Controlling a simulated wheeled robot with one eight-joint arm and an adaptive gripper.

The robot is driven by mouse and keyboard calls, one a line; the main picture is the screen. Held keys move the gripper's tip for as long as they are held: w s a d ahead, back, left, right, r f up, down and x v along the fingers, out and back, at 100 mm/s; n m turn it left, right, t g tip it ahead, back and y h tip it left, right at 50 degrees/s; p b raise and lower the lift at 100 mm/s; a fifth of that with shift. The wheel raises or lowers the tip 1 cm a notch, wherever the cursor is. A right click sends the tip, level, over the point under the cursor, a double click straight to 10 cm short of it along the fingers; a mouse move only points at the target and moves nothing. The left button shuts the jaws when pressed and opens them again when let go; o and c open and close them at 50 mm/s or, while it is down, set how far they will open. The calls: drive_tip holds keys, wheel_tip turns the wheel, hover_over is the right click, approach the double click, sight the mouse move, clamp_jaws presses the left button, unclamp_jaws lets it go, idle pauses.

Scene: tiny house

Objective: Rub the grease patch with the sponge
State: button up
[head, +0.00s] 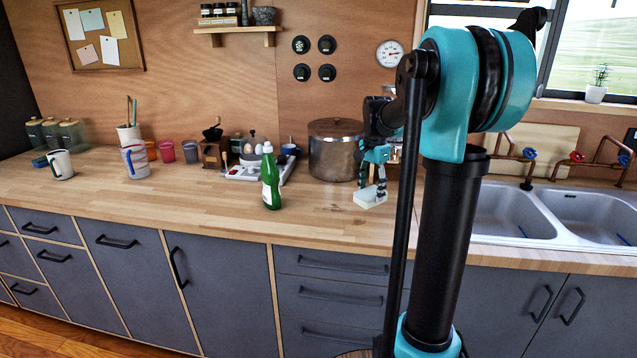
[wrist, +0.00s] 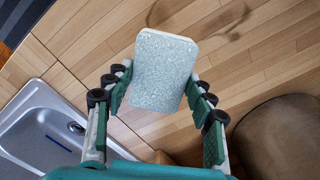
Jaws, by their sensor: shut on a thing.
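The sponge (head: 370,199) is a pale block with a grey-green speckled face, which also shows in the wrist view (wrist: 164,68). My gripper (head: 371,189) is shut on the sponge, with one finger along each side, as the wrist view shows. The sponge is low over the counter, in front of the pot; whether it touches the wood is not clear. The grease patch (wrist: 222,20) is a thin brownish smear on the wood at the top of the wrist view, beyond the sponge's far end. The sponge hides part of it.
A green bottle (head: 270,178) stands left of the sponge. A large metal pot (head: 333,155) is behind it and shows at lower right in the wrist view (wrist: 285,138). The double sink (head: 515,215) is to the right. The counter's front strip is clear.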

drive_tip(key=shift+r, duration=1.7)
